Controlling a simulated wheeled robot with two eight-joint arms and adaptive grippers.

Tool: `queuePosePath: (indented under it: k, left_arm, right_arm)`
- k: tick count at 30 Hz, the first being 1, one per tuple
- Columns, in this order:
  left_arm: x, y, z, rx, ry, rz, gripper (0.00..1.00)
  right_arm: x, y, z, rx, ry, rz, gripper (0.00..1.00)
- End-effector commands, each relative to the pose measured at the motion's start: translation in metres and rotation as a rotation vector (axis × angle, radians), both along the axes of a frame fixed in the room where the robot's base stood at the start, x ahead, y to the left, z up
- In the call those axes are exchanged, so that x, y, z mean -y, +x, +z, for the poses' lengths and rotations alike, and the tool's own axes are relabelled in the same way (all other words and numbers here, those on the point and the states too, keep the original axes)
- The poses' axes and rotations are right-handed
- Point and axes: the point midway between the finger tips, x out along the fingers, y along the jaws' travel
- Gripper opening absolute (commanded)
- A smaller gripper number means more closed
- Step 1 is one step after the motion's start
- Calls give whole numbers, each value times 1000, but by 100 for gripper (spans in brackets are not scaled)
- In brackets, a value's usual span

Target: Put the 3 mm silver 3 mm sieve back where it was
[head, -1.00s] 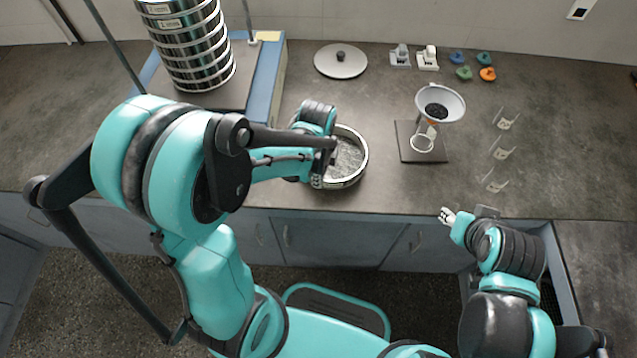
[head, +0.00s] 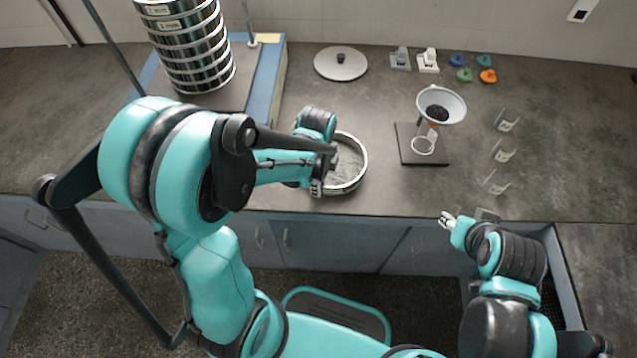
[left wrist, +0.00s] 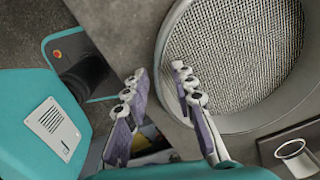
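A round silver sieve (head: 359,176) with a wire mesh sits on the counter near its front edge, partly hidden by my left arm. Its mesh (left wrist: 235,50) fills the upper right of the left wrist view. My left gripper (left wrist: 158,100) is open at the sieve's near-left rim. One finger overlaps the rim in the picture and the other is outside; contact cannot be told. The sieve stack (head: 195,50) stands on the shaker (head: 266,75) at upper left, with size labels on its upper rings. My right gripper (head: 447,220) is small at the counter's front edge, away from the sieve.
A round lid (head: 340,63) lies at the back. A funnel with dark grains (head: 441,105) stands over a cup on a dark plate (head: 408,150). Clear holders (head: 503,154), coloured pieces (head: 487,76) and small white devices (head: 428,61) are to the right. Thin rods flank the stack.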

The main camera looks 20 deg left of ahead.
Motion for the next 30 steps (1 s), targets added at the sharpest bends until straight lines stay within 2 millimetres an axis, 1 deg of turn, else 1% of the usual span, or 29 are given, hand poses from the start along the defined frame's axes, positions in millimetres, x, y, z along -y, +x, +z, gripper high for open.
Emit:
queuePosePath:
  k: [1,5,6,12,15,19,21,23,26,29,30]
  left_arm:
    - [0,0,10,0,0,0,26]
    - [0,-1,39,0,0,0,26]
    - [0,-1,48,0,0,0,26]
    - [-1,-2,91,0,0,0,26]
    - [-1,-2,105,0,0,0,26]
    - [-1,-2,116,2,0,4,26]
    - [-1,-4,121,15,-1,35,26]
    - [-2,-8,127,41,-5,102,26]
    - [-5,-18,142,118,-26,304,26]
    - [-10,-32,159,221,-80,583,26]
    - [-11,-38,165,262,-112,701,26]
  right_arm:
    - [0,0,6,0,0,0,40]
    - [0,0,19,0,0,0,40]
    - [0,0,23,0,0,0,40]
    - [0,0,40,0,0,0,40]
    - [0,0,45,0,0,0,40]
    - [0,0,48,0,0,0,40]
    - [0,0,48,0,0,0,40]
    - [0,0,48,0,0,0,40]
    - [0,0,47,0,0,0,40]
    - [0,0,47,0,0,0,40]
    - [0,0,47,0,0,0,40]
